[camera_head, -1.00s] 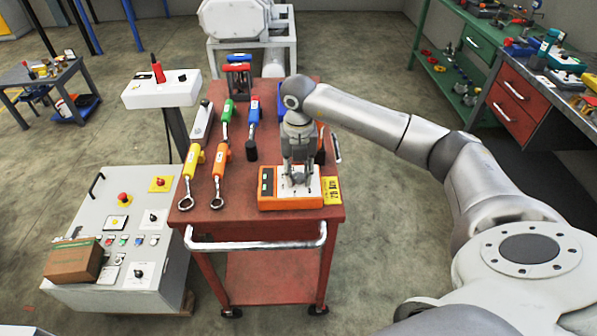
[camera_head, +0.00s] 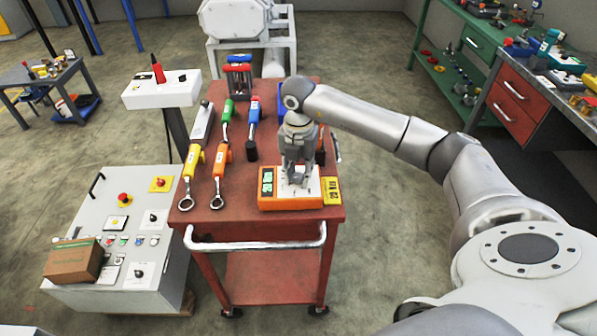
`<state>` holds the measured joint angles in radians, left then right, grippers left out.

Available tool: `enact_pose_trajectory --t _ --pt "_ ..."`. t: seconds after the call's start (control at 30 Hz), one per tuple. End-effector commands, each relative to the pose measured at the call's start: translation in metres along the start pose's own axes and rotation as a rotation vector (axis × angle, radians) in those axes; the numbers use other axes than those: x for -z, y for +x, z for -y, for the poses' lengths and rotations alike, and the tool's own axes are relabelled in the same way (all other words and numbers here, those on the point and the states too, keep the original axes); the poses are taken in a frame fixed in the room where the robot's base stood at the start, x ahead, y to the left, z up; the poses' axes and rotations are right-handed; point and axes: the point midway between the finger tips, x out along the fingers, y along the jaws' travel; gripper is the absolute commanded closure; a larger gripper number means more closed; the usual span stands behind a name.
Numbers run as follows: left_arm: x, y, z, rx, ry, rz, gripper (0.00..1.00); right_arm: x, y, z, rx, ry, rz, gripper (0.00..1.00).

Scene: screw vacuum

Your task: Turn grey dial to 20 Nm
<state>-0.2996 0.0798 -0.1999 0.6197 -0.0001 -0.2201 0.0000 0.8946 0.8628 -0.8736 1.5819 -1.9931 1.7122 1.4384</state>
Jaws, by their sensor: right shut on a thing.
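An orange box with a white top (camera_head: 313,189) sits at the near right of the red cart. A small display (camera_head: 267,182) on its left part is lit green; its digits are too small to read surely. My right gripper (camera_head: 295,180) points down over the white top. It is shut on the grey dial, which its fingers hide almost wholly. The dial's pointer and setting cannot be made out. A yellow label (camera_head: 332,191) is at the box's right side. My left gripper is not in view.
Several wrenches, such as a yellow-handled one (camera_head: 191,172) and an orange-handled one (camera_head: 220,170), lie on the red cart (camera_head: 240,205) left of the box. A white control panel (camera_head: 110,225) stands left. The floor right of the cart is clear.

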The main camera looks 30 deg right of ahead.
Motion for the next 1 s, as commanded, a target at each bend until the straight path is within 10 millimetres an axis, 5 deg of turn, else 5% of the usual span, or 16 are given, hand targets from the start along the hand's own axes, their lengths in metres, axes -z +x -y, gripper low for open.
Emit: enact_pose_trajectory --t 0.13,0.17,0.33,0.73,1.0 --pt "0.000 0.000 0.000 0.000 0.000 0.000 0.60 0.001 0.001 0.000 0.002 -0.002 -0.003 0.96" --pt "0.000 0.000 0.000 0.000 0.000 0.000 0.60 0.001 0.001 0.000 0.002 -0.002 -0.003 0.71" --pt "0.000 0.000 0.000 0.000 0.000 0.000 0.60 0.001 0.001 0.000 0.001 -0.003 -0.002 0.50" --pt "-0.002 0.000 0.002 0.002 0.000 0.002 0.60 0.000 -0.006 -0.001 -0.002 -0.002 0.001 0.50" --pt "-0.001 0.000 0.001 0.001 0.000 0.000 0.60 -0.001 -0.057 -0.001 -0.005 -0.002 0.003 0.50"
